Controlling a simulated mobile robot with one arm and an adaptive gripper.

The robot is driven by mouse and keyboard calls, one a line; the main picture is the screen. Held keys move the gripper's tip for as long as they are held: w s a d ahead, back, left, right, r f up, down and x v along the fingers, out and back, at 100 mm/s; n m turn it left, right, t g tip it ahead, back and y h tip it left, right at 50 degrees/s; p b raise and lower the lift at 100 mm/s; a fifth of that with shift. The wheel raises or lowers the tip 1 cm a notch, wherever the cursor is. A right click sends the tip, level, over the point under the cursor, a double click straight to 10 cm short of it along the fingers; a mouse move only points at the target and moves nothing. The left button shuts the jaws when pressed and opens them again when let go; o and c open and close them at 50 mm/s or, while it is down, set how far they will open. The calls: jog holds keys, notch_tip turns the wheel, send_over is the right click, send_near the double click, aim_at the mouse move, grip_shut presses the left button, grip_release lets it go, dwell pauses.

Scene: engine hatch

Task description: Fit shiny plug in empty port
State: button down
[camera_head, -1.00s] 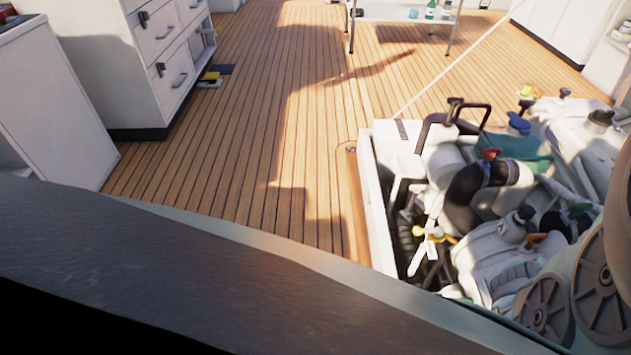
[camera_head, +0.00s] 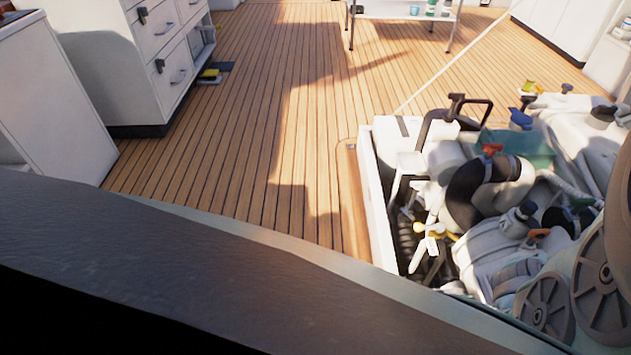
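The engine (camera_head: 490,225) sits in the open hatch at the right, crowded with hoses, caps and pulleys. I cannot pick out a shiny plug or an empty port in this view; the parts are small and overlap. A yellow-handled valve (camera_head: 434,230), a red-orange fitting (camera_head: 492,149) and a blue cap (camera_head: 520,119) show on or around the engine. My gripper is not in view.
The hatch's white rim (camera_head: 376,205) borders the wooden deck (camera_head: 270,130), whose middle is mostly clear. White drawers (camera_head: 165,55) stand at the left, and a table (camera_head: 400,10) stands at the back. A large dark band (camera_head: 130,260) blocks the lower left.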

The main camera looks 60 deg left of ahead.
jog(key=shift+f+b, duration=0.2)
jog(key=shift+b, duration=0.25)
dwell(0.3)
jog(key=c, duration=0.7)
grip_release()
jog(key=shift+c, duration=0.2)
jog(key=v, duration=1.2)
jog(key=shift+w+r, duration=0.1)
